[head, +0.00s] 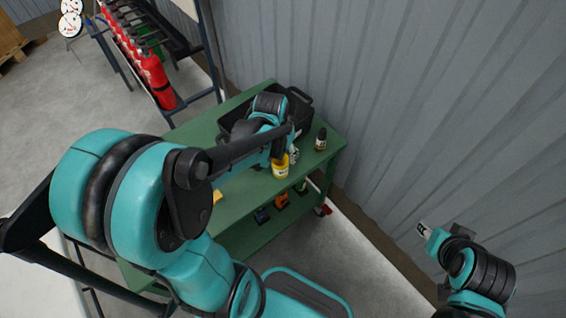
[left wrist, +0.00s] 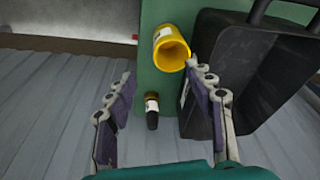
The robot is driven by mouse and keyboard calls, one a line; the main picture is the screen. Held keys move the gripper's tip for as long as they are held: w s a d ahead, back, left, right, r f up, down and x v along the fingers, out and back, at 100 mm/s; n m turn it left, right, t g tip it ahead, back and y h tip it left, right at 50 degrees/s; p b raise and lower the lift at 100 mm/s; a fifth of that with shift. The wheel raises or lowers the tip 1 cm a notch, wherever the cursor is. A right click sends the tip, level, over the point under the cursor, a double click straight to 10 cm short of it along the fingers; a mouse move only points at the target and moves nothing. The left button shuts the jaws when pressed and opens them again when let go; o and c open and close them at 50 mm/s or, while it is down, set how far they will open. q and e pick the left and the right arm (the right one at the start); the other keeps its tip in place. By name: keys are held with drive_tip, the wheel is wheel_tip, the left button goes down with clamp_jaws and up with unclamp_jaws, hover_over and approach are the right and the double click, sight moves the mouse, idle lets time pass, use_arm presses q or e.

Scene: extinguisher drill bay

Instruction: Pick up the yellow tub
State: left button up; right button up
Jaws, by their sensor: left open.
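The yellow tub (head: 281,167) with a white label stands on the green bench top near its front edge. In the left wrist view the yellow tub (left wrist: 165,36) shows its open, hollow mouth. My left gripper (head: 290,156) is over the bench close by the tub, partly hidden by its own arm in the head view. In the left wrist view my left gripper (left wrist: 160,72) is open and empty, with the tub just beyond its fingertips, nearer the right finger. My right gripper (head: 425,230) is off to the right, away from the bench; its jaws are too small to read.
A black crate (left wrist: 245,70) stands on the bench right beside the right finger. A dark bottle with a pale label (head: 321,139) stands near the bench's right end. A lower shelf (head: 243,228) holds small items. A corrugated wall (head: 400,100) rises behind the bench.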

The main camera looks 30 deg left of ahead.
sight(280, 168)
use_arm(q)
drive_tip(key=shift+g, duration=0.4)
drive_tip(key=f, duration=0.2)
drive_tip(key=w+a+f+b, duration=0.1)
drive_tip(key=f, duration=0.2)
drive_tip(key=a+f, duration=0.1)
drive_tip(key=f, duration=0.1)
drive_tip(key=shift+w+f+b, duration=0.3)
drive_tip(key=shift+w+b, duration=0.05)
drive_tip(key=f+b, duration=0.1)
drive_tip(key=f, duration=0.3)
drive_tip(key=w+f+b, duration=0.1)
drive_tip(key=f, duration=0.1)
drive_tip(key=shift+f+b, duration=0.2)
drive_tip(key=shift+b, duration=0.15)
drive_tip(key=shift+c, duration=0.2)
drive_tip(key=shift+s, duration=0.1)
drive_tip(key=c, duration=0.9)
